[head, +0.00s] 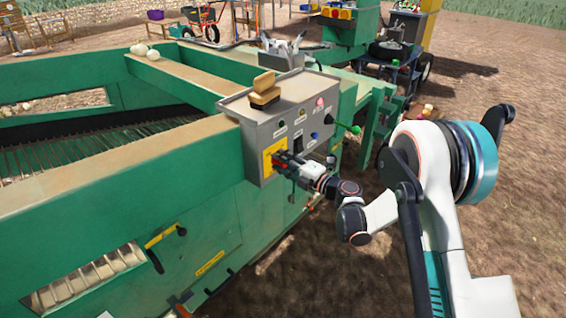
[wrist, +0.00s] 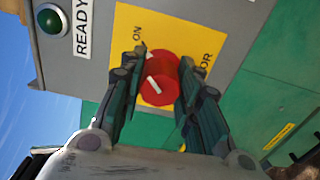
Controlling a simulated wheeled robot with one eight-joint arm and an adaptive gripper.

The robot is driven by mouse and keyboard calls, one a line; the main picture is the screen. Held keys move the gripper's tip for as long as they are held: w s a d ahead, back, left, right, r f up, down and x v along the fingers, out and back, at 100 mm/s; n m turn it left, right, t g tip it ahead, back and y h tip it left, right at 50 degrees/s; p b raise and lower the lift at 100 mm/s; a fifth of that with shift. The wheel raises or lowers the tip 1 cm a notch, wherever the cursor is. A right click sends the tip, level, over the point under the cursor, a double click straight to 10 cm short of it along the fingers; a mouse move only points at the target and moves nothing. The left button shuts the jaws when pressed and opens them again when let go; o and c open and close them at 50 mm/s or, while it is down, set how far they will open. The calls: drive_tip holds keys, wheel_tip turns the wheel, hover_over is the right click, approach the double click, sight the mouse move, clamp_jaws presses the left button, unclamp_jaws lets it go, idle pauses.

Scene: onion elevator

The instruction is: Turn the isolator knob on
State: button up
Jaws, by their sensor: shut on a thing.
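The isolator knob (wrist: 159,79) is red and round with a white pointer mark, on a yellow plate (wrist: 178,33) with "ON" printed near its upper left in the wrist view. My gripper (wrist: 162,66) has one finger on each side of the knob and is shut on it. The white mark points up and left, roughly toward "ON". In the head view my gripper (head: 281,163) reaches the yellow plate (head: 268,158) at the lower left of the grey control box (head: 252,140). There the fingers mostly hide the knob.
A green "READY" lamp (wrist: 51,19) sits beside the plate. Other buttons and a green-knobbed lever (head: 354,129) are on the box. The green machine body (head: 200,220) extends left and below; bare ground lies to the right.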

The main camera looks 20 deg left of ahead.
drive_tip(key=shift+m, duration=0.3)
drive_tip(key=o, duration=1.1)
drive_tip(key=shift+c, duration=0.2)
drive_tip(key=v, duration=1.2)
